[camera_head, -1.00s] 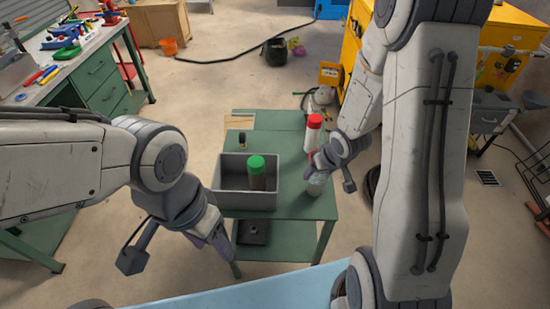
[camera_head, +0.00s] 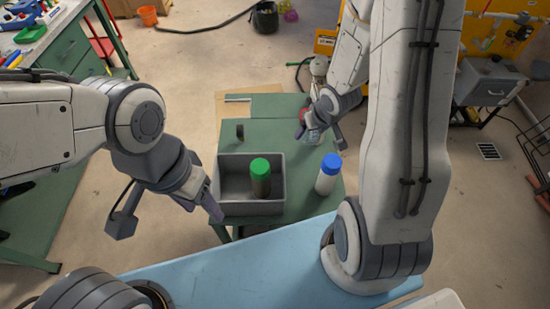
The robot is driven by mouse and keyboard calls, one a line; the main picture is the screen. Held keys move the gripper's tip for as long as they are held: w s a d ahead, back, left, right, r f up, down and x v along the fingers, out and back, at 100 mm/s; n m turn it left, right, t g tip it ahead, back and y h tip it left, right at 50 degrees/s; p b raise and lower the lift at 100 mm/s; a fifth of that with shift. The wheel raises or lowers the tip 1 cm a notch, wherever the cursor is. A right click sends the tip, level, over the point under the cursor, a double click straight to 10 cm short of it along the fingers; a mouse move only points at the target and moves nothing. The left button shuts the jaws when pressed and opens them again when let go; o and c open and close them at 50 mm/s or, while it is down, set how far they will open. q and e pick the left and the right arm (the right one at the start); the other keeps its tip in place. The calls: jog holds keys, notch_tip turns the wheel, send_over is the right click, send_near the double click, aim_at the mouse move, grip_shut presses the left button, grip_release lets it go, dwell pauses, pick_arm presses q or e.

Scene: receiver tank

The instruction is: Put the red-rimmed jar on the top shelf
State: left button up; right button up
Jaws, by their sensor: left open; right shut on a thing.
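My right gripper (camera_head: 307,130) is shut on a pale jar (camera_head: 314,136) with red at its upper edge, over the far right part of a green table or cart top (camera_head: 285,132). The jar is partly hidden by the fingers and wrist; I cannot tell whether it touches the surface. My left gripper (camera_head: 208,203) is open and empty, beside the left wall of a grey bin (camera_head: 222,180) on the top. I cannot make out which surface is the top shelf.
A green-capped jar (camera_head: 260,178) stands in the grey bin. A blue-capped white bottle (camera_head: 327,173) stands right of the bin. A small dark object (camera_head: 239,131) stands behind the bin. A light blue surface (camera_head: 240,280) lies in front. The green top's middle is clear.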

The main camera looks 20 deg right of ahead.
jog(key=shift+b+x, duration=0.6)
jog(key=shift+x, duration=0.2)
jog(key=shift+s+d+f+b, duration=0.1)
jog(key=shift+d+b, duration=0.05)
jog(key=shift+b, duration=0.15)
notch_tip(320, 180, down, 6)
jog(key=b, duration=0.8)
send_over(277, 150)
jog(key=s, duration=0.1)
jog(key=f, duration=0.6)
jog(key=shift+s+f, duration=0.2)
jog(key=shift+f, duration=1.95)
pick_arm(q)
notch_tip(277, 150, down, 10)
jog(key=shift+w, duration=0.35)
jog(key=shift+d+f, duration=0.1)
pick_arm(e)
jog(key=shift+f+b, duration=0.2)
jog(key=shift+b, duration=0.15)
pick_arm(q)
jog(key=shift+f, duration=0.1)
pick_arm(e)
jog(key=o, duration=1.2)
